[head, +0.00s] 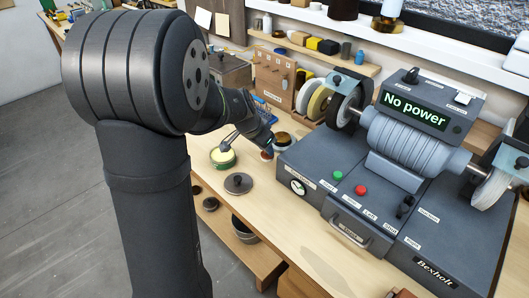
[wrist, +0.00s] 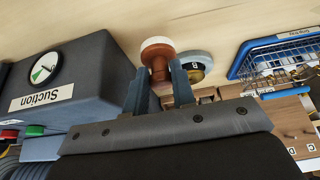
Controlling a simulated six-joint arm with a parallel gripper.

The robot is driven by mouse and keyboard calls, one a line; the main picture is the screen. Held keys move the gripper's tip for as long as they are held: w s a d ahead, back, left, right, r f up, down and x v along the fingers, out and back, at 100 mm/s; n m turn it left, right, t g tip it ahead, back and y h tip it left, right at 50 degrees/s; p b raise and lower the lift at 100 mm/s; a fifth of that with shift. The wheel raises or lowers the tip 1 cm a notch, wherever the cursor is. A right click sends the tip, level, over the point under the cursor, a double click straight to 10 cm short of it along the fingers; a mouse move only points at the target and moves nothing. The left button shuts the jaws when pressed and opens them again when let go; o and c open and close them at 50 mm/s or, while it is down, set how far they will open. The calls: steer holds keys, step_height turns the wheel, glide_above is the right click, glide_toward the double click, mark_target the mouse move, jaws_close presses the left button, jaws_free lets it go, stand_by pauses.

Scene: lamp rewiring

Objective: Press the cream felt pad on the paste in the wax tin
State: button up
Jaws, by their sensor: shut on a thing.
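My gripper (head: 266,145) is shut on the wooden handle (wrist: 159,66) of the felt pad. The cream pad (wrist: 156,42) is at the handle's far end in the wrist view, beyond my two fingertips (wrist: 160,80). In the head view the held piece (head: 267,155) is small and partly hidden by my gripper. The wax tin (head: 222,160) stands open on the bench, left of my gripper, with pale yellow paste (head: 222,155) inside. The pad is apart from the paste.
A dark round lid (head: 238,184) lies in front of the tin. The grey polishing machine (head: 345,190) fills the right side. A blue wire basket (wrist: 270,58) and a wooden rack (head: 275,76) stand nearby.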

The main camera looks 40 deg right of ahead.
steer(key=shift+r, duration=0.8)
steer(key=w+a+r+m+g, duration=0.2)
steer(key=w+a+r+m, duration=0.25)
steer(key=w+a, duration=0.6)
steer(key=shift+w+d+f, duration=0.25)
steer(key=shift+f, duration=0.6)
steer(key=shift+w+d+f, duration=0.25)
steer(key=shift+f, duration=0.65)
steer(key=shift+w+d+f, duration=0.25)
steer(key=shift+f, duration=0.6)
steer(key=shift+f, duration=0.55)
step_height(320, 180, up, 7)
